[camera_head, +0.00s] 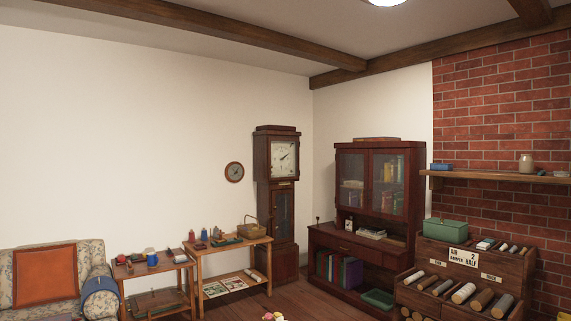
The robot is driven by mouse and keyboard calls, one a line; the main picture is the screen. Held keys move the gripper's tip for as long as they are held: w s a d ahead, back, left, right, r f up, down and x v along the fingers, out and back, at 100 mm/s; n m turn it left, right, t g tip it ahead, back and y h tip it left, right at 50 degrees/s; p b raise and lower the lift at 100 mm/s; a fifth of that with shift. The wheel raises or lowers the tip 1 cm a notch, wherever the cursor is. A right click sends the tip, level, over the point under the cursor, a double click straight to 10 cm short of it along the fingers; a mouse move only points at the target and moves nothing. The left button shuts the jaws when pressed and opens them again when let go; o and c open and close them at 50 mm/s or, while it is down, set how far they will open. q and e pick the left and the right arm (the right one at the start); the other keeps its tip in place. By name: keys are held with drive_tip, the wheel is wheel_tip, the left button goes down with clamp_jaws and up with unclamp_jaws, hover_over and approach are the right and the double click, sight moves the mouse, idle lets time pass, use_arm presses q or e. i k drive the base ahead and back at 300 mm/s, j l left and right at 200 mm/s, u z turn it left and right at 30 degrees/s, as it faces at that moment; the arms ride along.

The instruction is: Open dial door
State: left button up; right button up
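A tall dark wood longcase clock (262,205) stands upright in the far corner of the room. Its square white dial (284,158) sits in the hood near the top, inside a dark frame that looks closed. A narrow door (283,208) with a dark pane is below it on the trunk. A small handle or latch is too small to make out. Neither of my grippers is in view, and the clock is well away across the room.
Two small wooden tables, one on the left (152,269) and one with a wicker basket (251,230), stand left of the clock. A glazed cabinet (356,245) stands right of it. A floral armchair (97,270) is far left, a tiered rack (470,266) right. Some wooden floor (300,300) shows clear.

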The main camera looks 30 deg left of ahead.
sight(269, 139)
drive_tip(key=u, duration=0.8)
drive_tip(key=i+j+u, duration=0.2)
drive_tip(key=j, duration=0.3)
drive_tip(key=i+j+u, duration=0.15)
drive_tip(key=j, duration=0.3)
drive_tip(key=i+j+u, duration=0.2)
drive_tip(key=i+j, duration=0.15)
drive_tip(key=i+j+u, duration=0.15)
drive_tip(key=j, duration=0.3)
drive_tip(key=i+j, duration=0.2)
drive_tip(key=i, duration=0.45)
drive_tip(key=i+j+u, duration=0.1)
drive_tip(key=i+j, duration=0.15)
drive_tip(key=i, duration=0.45)
drive_tip(key=i+j+u, duration=0.1)
drive_tip(key=i, duration=0.55)
drive_tip(key=i+l+z, duration=0.2)
drive_tip(key=i+z, duration=0.25)
drive_tip(key=i+l+z, duration=0.1)
drive_tip(key=i+z, duration=0.2)
drive_tip(key=z, duration=0.2)
drive_tip(key=i+z, duration=0.45)
drive_tip(key=i+j+z, duration=0.25)
drive_tip(key=z, duration=0.2)
drive_tip(key=i+l, duration=0.1)
drive_tip(key=i, duration=0.75)
drive_tip(key=i+l+u, duration=0.1)
drive_tip(key=i, duration=0.7)
